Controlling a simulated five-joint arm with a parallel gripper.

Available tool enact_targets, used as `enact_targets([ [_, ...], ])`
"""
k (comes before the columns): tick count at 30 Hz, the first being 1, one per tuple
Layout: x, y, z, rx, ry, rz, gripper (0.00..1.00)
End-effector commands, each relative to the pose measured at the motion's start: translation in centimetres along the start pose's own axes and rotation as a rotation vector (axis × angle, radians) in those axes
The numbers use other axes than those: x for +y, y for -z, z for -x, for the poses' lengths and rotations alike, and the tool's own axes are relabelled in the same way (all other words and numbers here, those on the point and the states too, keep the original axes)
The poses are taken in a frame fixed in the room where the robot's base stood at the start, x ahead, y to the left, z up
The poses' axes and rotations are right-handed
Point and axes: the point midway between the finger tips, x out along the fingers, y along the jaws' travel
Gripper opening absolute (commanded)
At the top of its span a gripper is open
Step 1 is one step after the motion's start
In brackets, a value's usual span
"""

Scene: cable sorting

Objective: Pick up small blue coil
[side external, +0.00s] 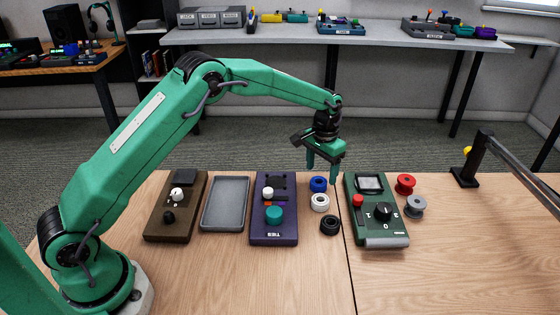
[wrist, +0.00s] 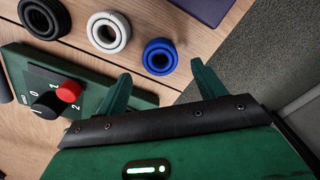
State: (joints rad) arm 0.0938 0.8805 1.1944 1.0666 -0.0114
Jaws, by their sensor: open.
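The small blue coil (side external: 318,184) lies on the wooden table between the purple device and the green device. My gripper (side external: 322,176) is open and empty, close above and around the blue coil's area in the side view. In the wrist view its fingers (wrist: 166,82) lie below the coil, apart from it.
A purple device (side external: 286,215) stands left of the coils. A green device (side external: 390,225) with a dial and red button stands right. A red spool (side external: 405,184) and a grey spool (side external: 415,207) lie beyond it. A grey tray (side external: 226,222) and a brown device (side external: 155,220) are farther left.

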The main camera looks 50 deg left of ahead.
Motion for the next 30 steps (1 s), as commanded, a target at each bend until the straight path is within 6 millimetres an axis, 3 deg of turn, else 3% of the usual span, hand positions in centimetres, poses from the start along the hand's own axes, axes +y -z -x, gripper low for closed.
enact_targets([
  [10,-0.1,0.1,-3.7,-0.001,0.0,0.0,0.69],
  [27,-0.1,0.1,-4.0,0.0,0.0,0.0,0.69],
  [30,-0.1,0.1,-4.0,0.0,0.0,0.0,0.5],
])
